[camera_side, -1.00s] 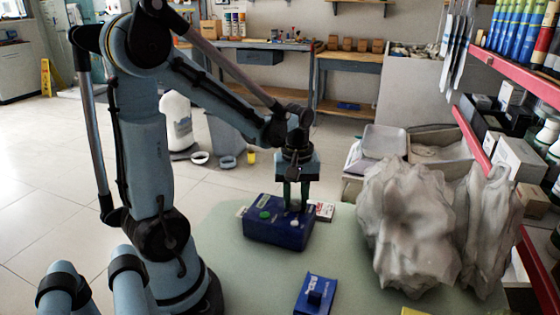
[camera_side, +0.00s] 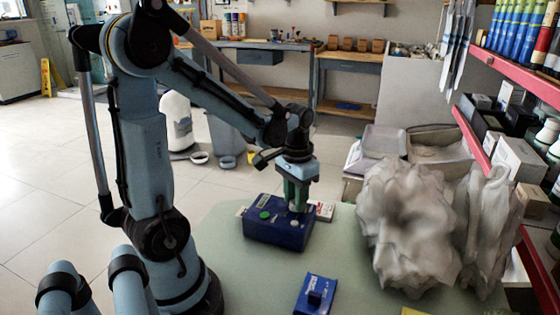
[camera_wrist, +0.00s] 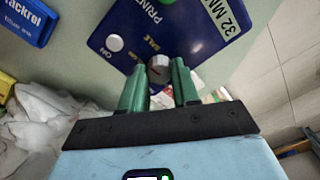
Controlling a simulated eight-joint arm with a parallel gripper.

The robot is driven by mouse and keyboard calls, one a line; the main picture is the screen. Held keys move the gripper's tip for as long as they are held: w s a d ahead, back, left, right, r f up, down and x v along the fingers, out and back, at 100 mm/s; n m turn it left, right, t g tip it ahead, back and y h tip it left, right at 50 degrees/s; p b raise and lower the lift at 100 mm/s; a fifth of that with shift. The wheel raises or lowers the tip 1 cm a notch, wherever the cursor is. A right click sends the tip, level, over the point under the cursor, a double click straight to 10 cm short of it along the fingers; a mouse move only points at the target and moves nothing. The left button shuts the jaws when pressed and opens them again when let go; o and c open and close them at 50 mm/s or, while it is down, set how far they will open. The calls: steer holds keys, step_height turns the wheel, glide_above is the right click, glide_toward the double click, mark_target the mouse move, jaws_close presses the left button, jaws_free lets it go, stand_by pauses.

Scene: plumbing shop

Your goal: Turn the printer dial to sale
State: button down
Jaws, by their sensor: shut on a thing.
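The blue printer (camera_side: 265,232) stands on the pale green table, and its top face also fills the upper part of the wrist view (camera_wrist: 205,25). The grey-white round dial (camera_wrist: 158,67) sits near one edge of that face, with the word "SALE" printed close by. I cannot clearly read where its pointer stands. My gripper (camera_side: 297,207) points down over the printer's right part. Its green fingers (camera_wrist: 160,78) are shut on the dial, one on each side. In the side view the fingers mostly hide the dial.
A green button (camera_side: 265,215) and a white button (camera_wrist: 114,43) are on the printer. A small blue block (camera_side: 315,294) lies nearer the front. A small red and white box (camera_side: 324,211) stands right behind the printer. Crumpled grey wrapping (camera_side: 410,225) fills the table's right.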

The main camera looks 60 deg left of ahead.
steer(key=m, duration=0.7)
stand_by(0.6)
steer(key=c, duration=0.8)
jaws_free()
step_height(320, 180, up, 12)
steer(key=shift+r, duration=0.1)
steer(key=shift+d, duration=0.1)
